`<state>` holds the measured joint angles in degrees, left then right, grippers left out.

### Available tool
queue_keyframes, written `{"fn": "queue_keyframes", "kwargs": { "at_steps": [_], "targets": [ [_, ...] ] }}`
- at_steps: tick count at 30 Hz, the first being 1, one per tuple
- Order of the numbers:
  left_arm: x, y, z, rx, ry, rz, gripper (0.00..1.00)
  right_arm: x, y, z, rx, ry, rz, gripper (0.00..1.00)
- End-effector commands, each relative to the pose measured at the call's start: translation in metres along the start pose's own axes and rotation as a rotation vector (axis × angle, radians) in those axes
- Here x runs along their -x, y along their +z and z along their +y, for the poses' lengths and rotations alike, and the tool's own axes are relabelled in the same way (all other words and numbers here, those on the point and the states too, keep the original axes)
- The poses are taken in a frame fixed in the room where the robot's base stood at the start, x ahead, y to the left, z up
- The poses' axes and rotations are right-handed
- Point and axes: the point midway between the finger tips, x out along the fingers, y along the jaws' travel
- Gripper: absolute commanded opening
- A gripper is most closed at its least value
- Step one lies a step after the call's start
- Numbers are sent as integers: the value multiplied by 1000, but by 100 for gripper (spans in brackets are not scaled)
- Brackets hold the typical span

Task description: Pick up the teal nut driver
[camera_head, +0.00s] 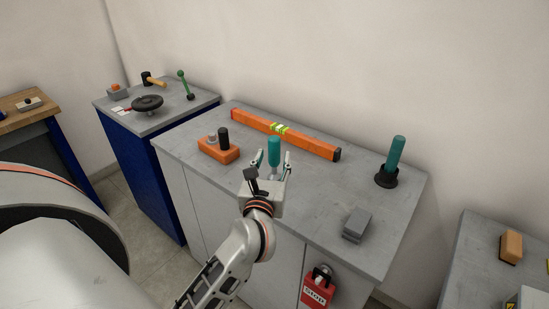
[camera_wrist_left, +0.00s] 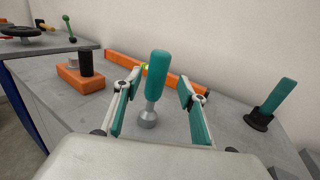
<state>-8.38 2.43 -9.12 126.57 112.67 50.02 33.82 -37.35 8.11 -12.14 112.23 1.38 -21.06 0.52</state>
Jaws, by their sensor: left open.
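The teal nut driver (camera_wrist_left: 159,75) has a teal handle and a grey metal shaft with a wider round grey foot. It stands upright on the grey cabinet top, and in the head view its handle (camera_head: 274,150) shows just beyond my left gripper (camera_head: 271,165). My left gripper is open, and in the left wrist view its fingers (camera_wrist_left: 158,92) are spread on either side of the nut driver, with gaps on both sides. The shaft is partly hidden by the gripper in the head view. My right gripper is not in view.
An orange spirit level (camera_head: 285,134) lies behind the nut driver. An orange block with a black knob (camera_head: 219,149) stands left. Another teal handle (camera_head: 396,152) stands in a black holder at right. A grey block (camera_head: 356,225) lies near the front right edge.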

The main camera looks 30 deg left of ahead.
Motion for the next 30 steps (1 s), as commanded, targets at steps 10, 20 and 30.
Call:
{"fn": "queue_keyframes", "kwargs": {
  "at_steps": [10,20,30],
  "targets": [
    [-44,-6,4,-3,1,-1,41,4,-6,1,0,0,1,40],
    [-54,-7,4,-4,0,-1,41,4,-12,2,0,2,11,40],
    [-54,-6,4,-5,0,-3,0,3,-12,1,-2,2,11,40]
  ]
}}
